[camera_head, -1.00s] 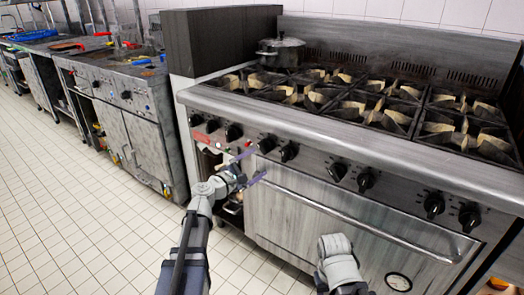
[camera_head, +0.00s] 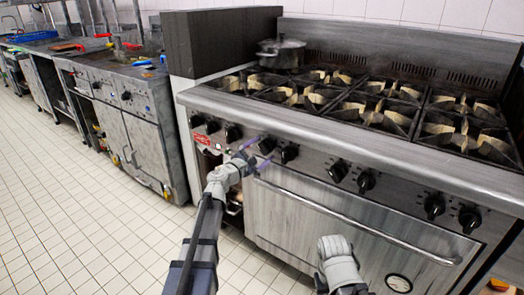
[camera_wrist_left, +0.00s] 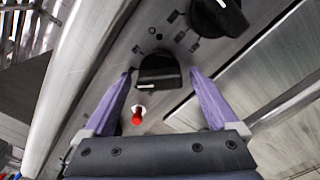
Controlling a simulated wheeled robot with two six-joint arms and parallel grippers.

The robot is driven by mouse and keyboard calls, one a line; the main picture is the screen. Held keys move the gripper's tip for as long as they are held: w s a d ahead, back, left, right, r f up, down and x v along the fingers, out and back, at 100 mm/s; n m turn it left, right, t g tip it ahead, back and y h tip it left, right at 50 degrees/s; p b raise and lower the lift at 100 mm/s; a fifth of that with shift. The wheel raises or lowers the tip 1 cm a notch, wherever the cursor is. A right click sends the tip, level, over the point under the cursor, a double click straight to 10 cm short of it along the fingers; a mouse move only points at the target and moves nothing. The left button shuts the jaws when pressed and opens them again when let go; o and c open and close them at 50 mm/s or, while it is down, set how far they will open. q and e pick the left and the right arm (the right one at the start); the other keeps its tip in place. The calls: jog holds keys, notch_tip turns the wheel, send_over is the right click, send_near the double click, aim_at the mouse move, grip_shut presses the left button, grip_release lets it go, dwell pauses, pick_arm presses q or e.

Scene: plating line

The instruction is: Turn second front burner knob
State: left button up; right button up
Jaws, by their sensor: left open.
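The range has a row of black burner knobs along its steel front panel. My left gripper (camera_head: 258,154), with two purple fingers, is open in front of the panel. One black knob (camera_head: 267,145) is right by the fingertips. In the left wrist view this knob (camera_wrist_left: 158,72) sits between the tips of the spread fingers (camera_wrist_left: 162,80), with a gap on each side. A neighbouring knob (camera_head: 289,152) is just to the right; it also shows at the top of the wrist view (camera_wrist_left: 218,15). Only part of my right arm shows; its fingers are not visible.
A steel rail (camera_head: 350,138) overhangs the knobs. The oven door handle (camera_head: 340,215) runs below them. A small red light (camera_wrist_left: 138,115) is near the left finger. A lidded pot (camera_head: 282,52) stands on the back left of the range. The tiled floor (camera_head: 90,220) at left is clear.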

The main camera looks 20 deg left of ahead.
pick_arm(q)
jog(key=shift+w+d, duration=0.1)
jog(key=shift+w, duration=0.15)
jog(key=c, duration=1.3)
